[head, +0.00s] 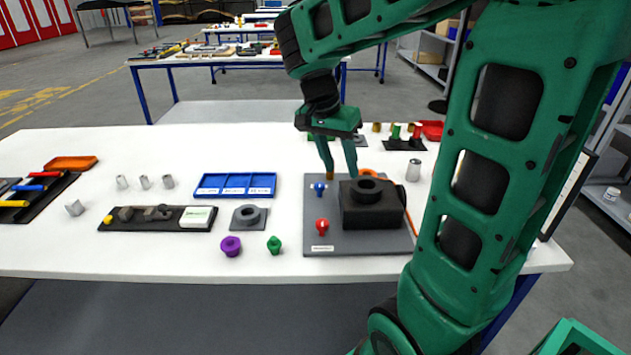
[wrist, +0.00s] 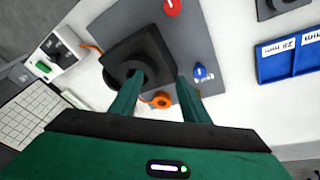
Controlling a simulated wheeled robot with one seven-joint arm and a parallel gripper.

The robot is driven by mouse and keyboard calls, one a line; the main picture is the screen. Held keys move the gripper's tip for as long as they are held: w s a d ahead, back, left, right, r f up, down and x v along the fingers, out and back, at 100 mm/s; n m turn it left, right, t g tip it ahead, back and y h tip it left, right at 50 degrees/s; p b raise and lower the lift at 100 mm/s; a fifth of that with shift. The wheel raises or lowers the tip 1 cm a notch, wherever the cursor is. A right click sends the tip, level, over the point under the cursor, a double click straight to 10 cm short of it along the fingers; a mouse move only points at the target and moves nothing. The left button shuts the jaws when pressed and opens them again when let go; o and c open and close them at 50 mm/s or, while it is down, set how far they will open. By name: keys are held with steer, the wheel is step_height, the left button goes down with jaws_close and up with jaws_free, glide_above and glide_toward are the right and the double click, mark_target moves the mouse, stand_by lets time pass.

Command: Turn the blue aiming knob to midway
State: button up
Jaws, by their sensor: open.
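The blue aiming knob (head: 320,189) sits on the grey panel (head: 375,242), left of a black block (head: 372,215) with a round ring on top. The knob also shows in the wrist view (wrist: 200,72), with a pale pointer mark on it. My gripper (head: 342,172) is open and empty above the back of the panel. In the wrist view my gripper (wrist: 160,78) has one fingertip in front of the black block's ring and the other just left of the blue knob. Neither finger appears to hold the knob.
A red knob (head: 322,227) sits on the panel's front left. An orange ring (wrist: 162,100) lies behind the panel. Left on the table are a blue tray (head: 235,194), a grey ring base (head: 249,225), and purple (head: 231,246) and green (head: 274,245) pieces.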

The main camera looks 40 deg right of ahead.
mark_target(319, 184)
steer(key=w+a+m+h, duration=0.1)
steer(key=w+a+m, duration=0.25)
steer(key=w, duration=0.55)
steer(key=x, duration=1)
steer(key=shift+w+a+f, duration=0.1)
steer(key=shift+f, duration=0.25)
